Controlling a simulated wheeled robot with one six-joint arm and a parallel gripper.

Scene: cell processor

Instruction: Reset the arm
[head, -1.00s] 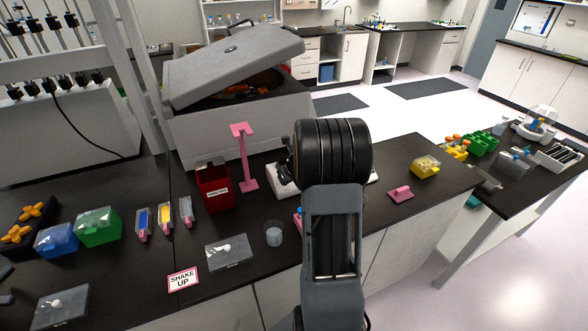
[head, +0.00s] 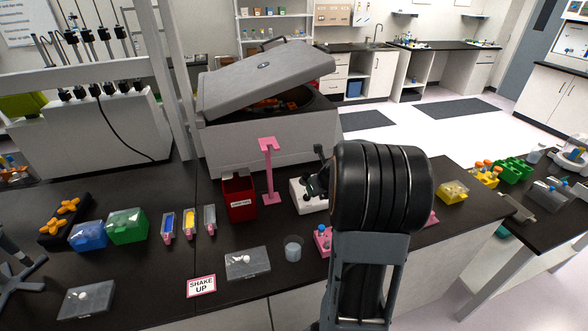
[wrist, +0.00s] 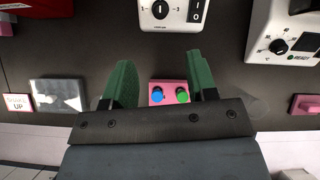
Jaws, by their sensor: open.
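My gripper (wrist: 160,88) shows in the wrist view with its two green fingers spread apart and nothing between them in their grip. The pink block (head: 323,241) shows just left of my arm.
A white device with a dial (wrist: 172,12) stands beyond the fingers. A red bin (head: 240,198), a pink stand (head: 269,172) and an open-lidded centrifuge (head: 255,150) stand behind. A clear cup (head: 293,248) and a flat case (head: 247,263) lie left of my arm. Bare bench lies between them.

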